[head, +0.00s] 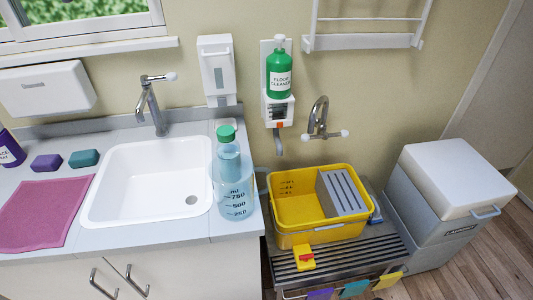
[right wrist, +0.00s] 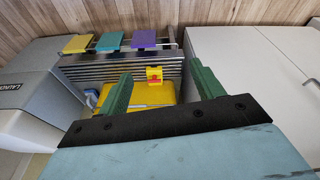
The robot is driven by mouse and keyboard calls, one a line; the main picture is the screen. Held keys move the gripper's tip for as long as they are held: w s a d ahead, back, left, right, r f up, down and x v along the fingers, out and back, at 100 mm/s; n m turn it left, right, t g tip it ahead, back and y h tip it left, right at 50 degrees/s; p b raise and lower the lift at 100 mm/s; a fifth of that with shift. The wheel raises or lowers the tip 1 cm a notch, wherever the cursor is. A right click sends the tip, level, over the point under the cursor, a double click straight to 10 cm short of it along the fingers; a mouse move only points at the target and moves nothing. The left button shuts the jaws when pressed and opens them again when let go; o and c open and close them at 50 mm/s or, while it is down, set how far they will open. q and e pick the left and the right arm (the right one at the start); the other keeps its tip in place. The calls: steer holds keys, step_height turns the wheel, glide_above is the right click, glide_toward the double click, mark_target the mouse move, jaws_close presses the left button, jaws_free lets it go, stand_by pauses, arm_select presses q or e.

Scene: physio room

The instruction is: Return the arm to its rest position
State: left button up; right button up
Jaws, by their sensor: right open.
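My right gripper (right wrist: 158,82) shows in the right wrist view with its two green fingers spread apart. Nothing is held between them. Beyond the fingers lie part of the yellow bucket (right wrist: 150,95) and the slatted metal bench (right wrist: 85,68). A small yellow block with a red part (right wrist: 154,74) shows in the gap between the fingertips, on the bench and apart from them. Neither of my arms shows in the head view, and my left gripper is in neither view.
In the head view the yellow bucket (head: 278,232) stands on the bench below a tap (head: 318,115). A grey bin with a white lid (head: 455,180) stands right of it. A clear bottle with a green cap (head: 232,185) stands by the white sink (head: 120,190).

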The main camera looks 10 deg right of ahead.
arm_select(q)
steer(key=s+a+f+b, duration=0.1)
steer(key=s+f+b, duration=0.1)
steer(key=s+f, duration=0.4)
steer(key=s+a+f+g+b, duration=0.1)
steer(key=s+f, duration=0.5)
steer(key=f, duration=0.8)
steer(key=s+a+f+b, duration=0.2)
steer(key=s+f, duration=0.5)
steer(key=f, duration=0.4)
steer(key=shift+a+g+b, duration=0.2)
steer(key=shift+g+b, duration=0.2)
steer(key=shift+b, duration=0.3)
arm_select(e)
steer(key=s+d+f, duration=0.1)
steer(key=s+f, duration=0.5)
steer(key=f, duration=0.4)
steer(key=s+d+f+g, duration=0.1)
steer(key=s+d+f, duration=0.1)
steer(key=s+f, duration=0.4)
steer(key=s+d+f, duration=0.1)
steer(key=s+f, duration=0.6)
steer(key=f, duration=0.8)
steer(key=shift+d+g, duration=0.15)
steer(key=shift+g, duration=0.25)
